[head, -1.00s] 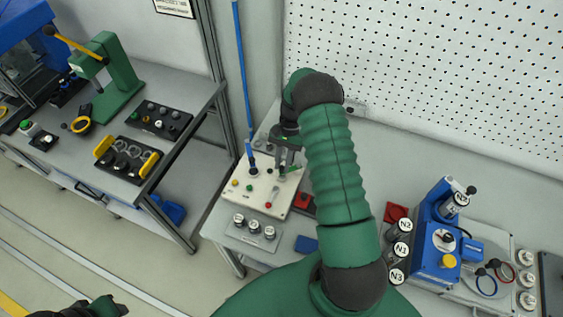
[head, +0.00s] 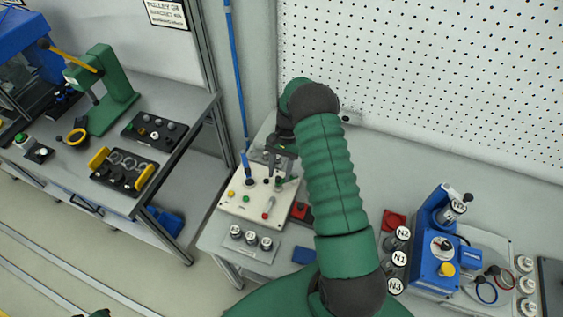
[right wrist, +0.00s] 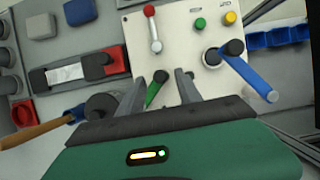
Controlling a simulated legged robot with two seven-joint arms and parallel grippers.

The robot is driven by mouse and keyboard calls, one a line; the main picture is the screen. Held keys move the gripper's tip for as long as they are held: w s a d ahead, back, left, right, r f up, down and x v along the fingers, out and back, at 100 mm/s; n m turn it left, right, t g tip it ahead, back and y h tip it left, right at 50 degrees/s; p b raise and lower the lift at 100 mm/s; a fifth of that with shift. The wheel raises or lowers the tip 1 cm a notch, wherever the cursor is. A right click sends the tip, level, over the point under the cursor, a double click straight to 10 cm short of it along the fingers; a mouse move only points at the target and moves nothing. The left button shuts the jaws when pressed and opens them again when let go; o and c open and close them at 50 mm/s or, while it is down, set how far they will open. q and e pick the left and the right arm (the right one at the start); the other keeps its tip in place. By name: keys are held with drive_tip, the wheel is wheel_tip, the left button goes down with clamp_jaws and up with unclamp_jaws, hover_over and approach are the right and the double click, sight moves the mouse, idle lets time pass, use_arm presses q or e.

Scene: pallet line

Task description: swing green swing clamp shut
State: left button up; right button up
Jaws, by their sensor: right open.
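The green swing clamp's handle (right wrist: 157,89) stands tilted on the cream panel (right wrist: 178,32) in the right wrist view, between the two fingers of my right gripper (right wrist: 160,82). The fingers are apart, with visible gaps beside the handle. In the head view my right gripper (head: 282,153) is over the back right part of the cream panel (head: 240,208), and it partly hides the clamp. The panel also carries a blue-handled lever (right wrist: 245,75) and a red-handled lever (right wrist: 152,28). Only a sliver of my left gripper (head: 97,313) shows at the bottom edge.
Green (right wrist: 200,23) and yellow (right wrist: 230,17) buttons sit on the panel. A plate with several knobs (head: 250,240) lies in front of it. A blue fixture (head: 437,245) stands at the right. A pegboard wall (head: 420,70) rises behind. Another bench (head: 180,100) stands left, across a gap.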

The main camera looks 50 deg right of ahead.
drive_tip(key=b+v, duration=0.3)
drive_tip(key=v, duration=1.3)
drive_tip(key=shift+d+r, duration=0.2)
